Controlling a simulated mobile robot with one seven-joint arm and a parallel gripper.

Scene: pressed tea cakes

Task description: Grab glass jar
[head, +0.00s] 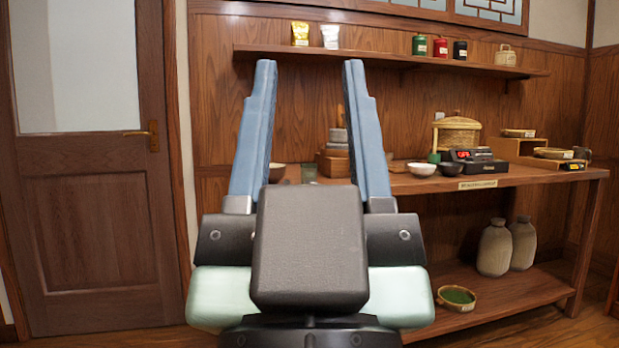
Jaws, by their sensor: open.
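My gripper (309,64) is open and empty, with its two blue fingers pointing up and apart in front of the counter. I cannot clearly pick out a glass jar. A small greenish item (309,172) shows on the counter between the fingers; its lower part is hidden behind my gripper, and I cannot tell what it is. Green (419,45), red (440,47) and black (460,49) canisters stand on the wall shelf, right of the fingers. Two pale, opaque jars (495,248) (522,243) stand on the lower shelf.
The wooden counter (545,175) holds bowls (421,169), a lidded basket (457,132) and a scale with a red display (478,160). The wall shelf (390,59) carries gold (300,33) and silver (330,36) packets. A closed door (85,200) stands at left.

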